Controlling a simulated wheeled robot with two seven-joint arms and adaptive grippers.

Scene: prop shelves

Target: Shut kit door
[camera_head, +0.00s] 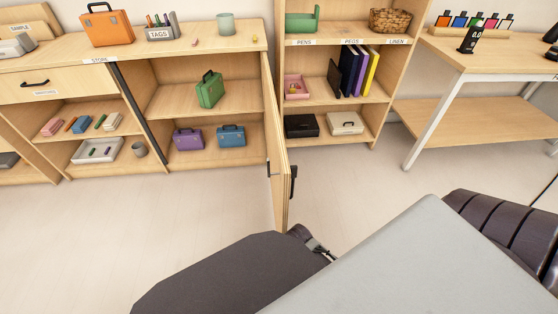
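The kit door (279,150) is a tall, pale wooden panel, seen nearly edge-on. It is hinged at the right side of the low cabinet and stands wide open, swung out toward me. A dark bar handle (293,182) is on its right face, near the free edge. The open cabinet (165,114) shows two levels. A green case (210,89) is on the upper shelf, and a purple case (188,139) and a blue case (231,135) are below. Neither of my grippers can be made out; only dark and grey parts of my own body fill the bottom.
An orange case (107,25), a tags holder (162,30) and a green cup (226,24) stand on the cabinet top. A shelf unit (380,120) is right of the door, and a white-legged table (422,125) further right. The floor (120,215) before the cabinet is clear.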

